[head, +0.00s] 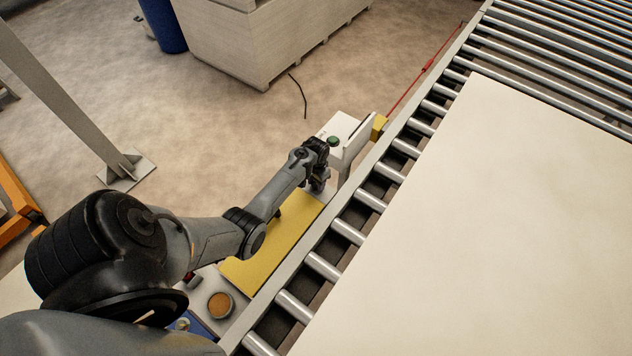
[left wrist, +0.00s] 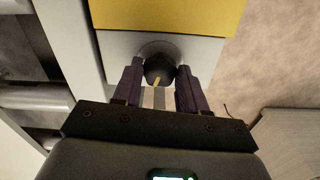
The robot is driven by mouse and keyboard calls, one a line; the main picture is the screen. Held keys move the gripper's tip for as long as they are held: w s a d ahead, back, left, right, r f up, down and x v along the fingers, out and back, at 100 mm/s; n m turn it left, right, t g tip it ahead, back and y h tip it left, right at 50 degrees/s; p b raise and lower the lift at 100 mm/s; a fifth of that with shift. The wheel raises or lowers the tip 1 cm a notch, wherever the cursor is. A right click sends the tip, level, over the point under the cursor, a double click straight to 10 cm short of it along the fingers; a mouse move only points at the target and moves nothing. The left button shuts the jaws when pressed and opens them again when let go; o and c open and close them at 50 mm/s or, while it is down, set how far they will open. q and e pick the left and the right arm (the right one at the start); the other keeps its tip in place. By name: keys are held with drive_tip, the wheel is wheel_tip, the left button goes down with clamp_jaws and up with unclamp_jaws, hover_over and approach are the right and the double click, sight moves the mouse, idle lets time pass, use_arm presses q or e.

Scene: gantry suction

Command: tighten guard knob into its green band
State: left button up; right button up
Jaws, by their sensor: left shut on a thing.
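The guard knob (left wrist: 158,69) is black and round, with a yellow pointer mark, and sits on a round grey base on a pale plate in the left wrist view. My left gripper (left wrist: 159,75) is shut on it, one purple finger on each side. In the head view my left gripper (head: 318,186) is at the far end of the yellow guard (head: 275,238), beside the conveyor; the knob is hidden there. The yellow guard also shows in the left wrist view (left wrist: 170,14). I cannot make out the green band in either view. My right gripper is not in view.
A white box (head: 342,128) with a green button (head: 333,141) stands just beyond my left gripper. The roller conveyor (head: 372,199) runs along the right, carrying a large pale sheet (head: 500,220). A panel with an orange round button (head: 220,304) is near my forearm.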

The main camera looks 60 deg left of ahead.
use_arm(q)
drive_tip(key=m+p, duration=0.2)
drive_tip(key=shift+r+m, duration=0.3)
drive_tip(key=shift+f+m+p, duration=0.1)
drive_tip(key=shift+m+p, duration=0.25)
drive_tip(key=shift+m, duration=0.25)
drive_tip(key=shift+f+m, duration=0.15)
drive_tip(key=shift+m, duration=0.35)
drive_tip(key=o, duration=1.1)
drive_tip(key=shift+c, duration=0.2)
